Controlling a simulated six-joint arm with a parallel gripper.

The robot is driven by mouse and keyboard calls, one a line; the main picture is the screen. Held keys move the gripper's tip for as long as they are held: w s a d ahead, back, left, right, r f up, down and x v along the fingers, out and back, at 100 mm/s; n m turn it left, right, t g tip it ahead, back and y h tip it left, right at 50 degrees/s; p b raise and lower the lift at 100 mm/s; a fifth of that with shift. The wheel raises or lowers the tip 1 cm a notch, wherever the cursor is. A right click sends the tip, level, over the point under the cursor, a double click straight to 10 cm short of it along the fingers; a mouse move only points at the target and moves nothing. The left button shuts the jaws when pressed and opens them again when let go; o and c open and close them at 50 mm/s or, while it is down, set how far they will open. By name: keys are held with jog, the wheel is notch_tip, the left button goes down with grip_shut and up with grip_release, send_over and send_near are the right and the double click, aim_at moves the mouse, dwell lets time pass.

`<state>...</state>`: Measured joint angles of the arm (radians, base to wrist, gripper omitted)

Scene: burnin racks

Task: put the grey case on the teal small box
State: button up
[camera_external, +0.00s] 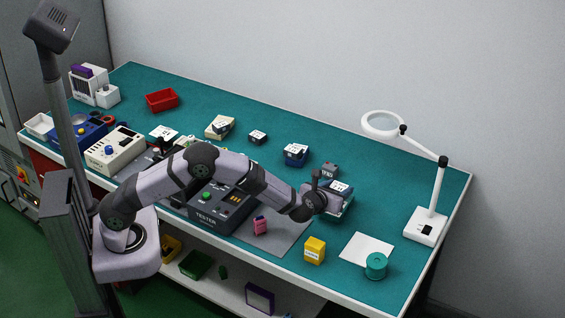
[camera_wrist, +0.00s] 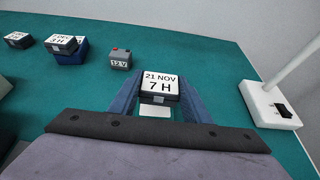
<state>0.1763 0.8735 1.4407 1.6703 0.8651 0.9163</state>
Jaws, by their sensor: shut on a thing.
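The grey case (camera_external: 341,187), with a white top label, is in my gripper (camera_external: 330,191). In the wrist view the case (camera_wrist: 160,88) reads "21 NOV 7 H" and sits between the two fingers, which are shut on its sides. A teal box (camera_external: 347,209) shows partly just below the case in the outside view; it seems to be the teal small box. The gripper hides much of it, and I cannot tell whether the case touches it. A pale patch (camera_wrist: 155,111) shows below the case in the wrist view.
A grey 12 V block (camera_wrist: 121,59) stands behind the gripper, left of a lamp base (camera_wrist: 270,105). A navy box with a case (camera_external: 295,155) and a lone dark case (camera_external: 257,136) are farther left. A yellow box (camera_external: 315,250) and teal spool (camera_external: 376,265) stand in front.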

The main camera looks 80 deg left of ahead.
jog(key=shift+f+p, duration=0.4)
jog(key=shift+f, duration=1.45)
jog(key=shift+f, duration=0.2)
jog(key=o, duration=1.1)
jog(key=shift+c, duration=0.2)
jog(key=shift+r, duration=0.2)
jog(key=shift+d, duration=0.1)
jog(key=b+v, duration=0.2)
jog(key=v, duration=1)
jog(key=shift+b, duration=0.3)
jog(key=shift+s, duration=0.1)
